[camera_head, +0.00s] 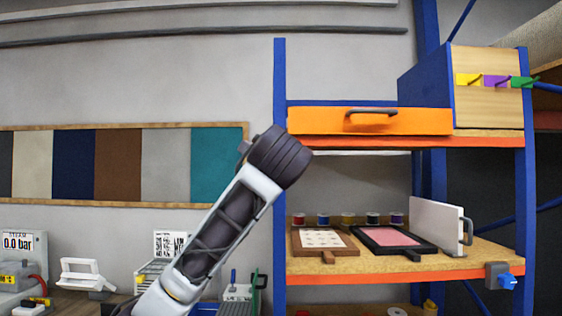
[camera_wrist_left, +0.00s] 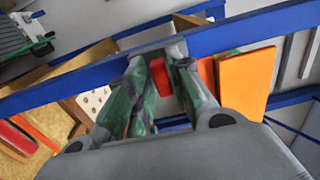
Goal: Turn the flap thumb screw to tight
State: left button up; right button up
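A blue knob (camera_head: 507,281) sits on a grey block (camera_head: 495,271) at the right front end of the lower shelf. It looks like a thumb screw, but I cannot tell its setting. A white upright panel with a handle (camera_head: 437,224) stands on that shelf, to the knob's left. My left arm rises from the bottom; its gripper is hidden in the head view behind the dark wrist. In the left wrist view my left gripper (camera_wrist_left: 168,58) has its fingers converging close to a blue rack beam; whether the tips meet is unclear. My right gripper is not in view.
The rack's blue post (camera_head: 280,180) is right beside my left wrist. The upper shelf bears an orange front with a handle (camera_head: 370,121) and a wooden box (camera_head: 488,105). Framed plates (camera_head: 325,240) and several spools lie on the lower shelf. A workbench is lower left.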

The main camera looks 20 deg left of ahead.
pick_arm(q)
jog(key=shift+o, duration=0.9)
jog(key=shift+r, duration=0.1)
jog(key=shift+s, duration=0.15)
jog(key=d+v, duration=0.1)
jog(key=v, duration=0.9)
jog(key=shift+s+r, duration=0.2)
jog(key=shift+r, duration=0.1)
jog(key=shift+s+d, duration=0.1)
jog(key=shift+s+f, duration=0.2)
jog(key=shift+s, duration=0.2)
jog(key=shift+a+f, duration=0.15)
jog(key=shift+a, duration=0.2)
